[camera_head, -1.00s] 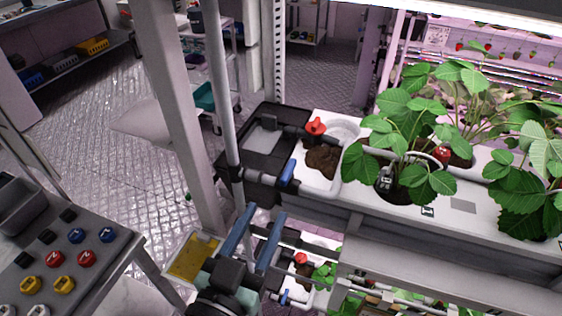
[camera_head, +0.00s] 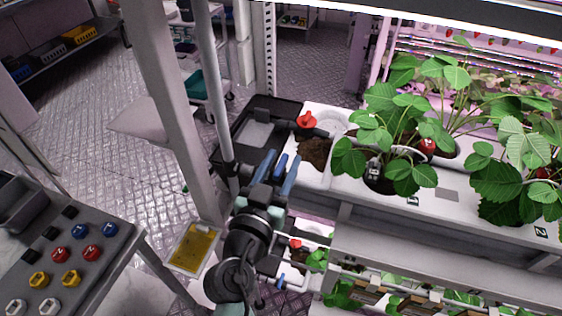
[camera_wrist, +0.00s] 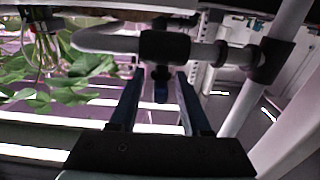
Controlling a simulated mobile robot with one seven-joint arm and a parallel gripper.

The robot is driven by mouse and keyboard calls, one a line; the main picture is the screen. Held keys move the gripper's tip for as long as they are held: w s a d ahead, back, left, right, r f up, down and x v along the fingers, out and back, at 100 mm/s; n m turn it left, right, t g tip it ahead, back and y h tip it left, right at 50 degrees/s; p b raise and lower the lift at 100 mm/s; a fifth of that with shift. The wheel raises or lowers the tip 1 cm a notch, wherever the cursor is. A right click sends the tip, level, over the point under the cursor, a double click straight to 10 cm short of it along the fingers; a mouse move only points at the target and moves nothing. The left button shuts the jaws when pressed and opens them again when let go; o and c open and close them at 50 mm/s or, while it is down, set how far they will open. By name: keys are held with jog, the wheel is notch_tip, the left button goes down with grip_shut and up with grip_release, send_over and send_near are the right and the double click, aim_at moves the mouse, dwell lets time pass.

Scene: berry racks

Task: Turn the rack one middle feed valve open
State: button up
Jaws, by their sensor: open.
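A feed valve with a blue lever handle (camera_head: 281,164) sits at the near left end of the planter tray level where my arm is. In the wrist view its black body (camera_wrist: 165,47) is on a grey pipe and the blue handle (camera_wrist: 161,90) points toward me. My gripper (camera_head: 283,157) is open, with one blue finger on each side of the handle. In the wrist view my gripper (camera_wrist: 160,76) shows gaps between the handle and both fingers. The valve body is mostly hidden behind my gripper in the head view.
A white planter tray (camera_head: 460,196) with strawberry plants stretches right. A lower level has another blue handle (camera_head: 281,281).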

grip_shut()
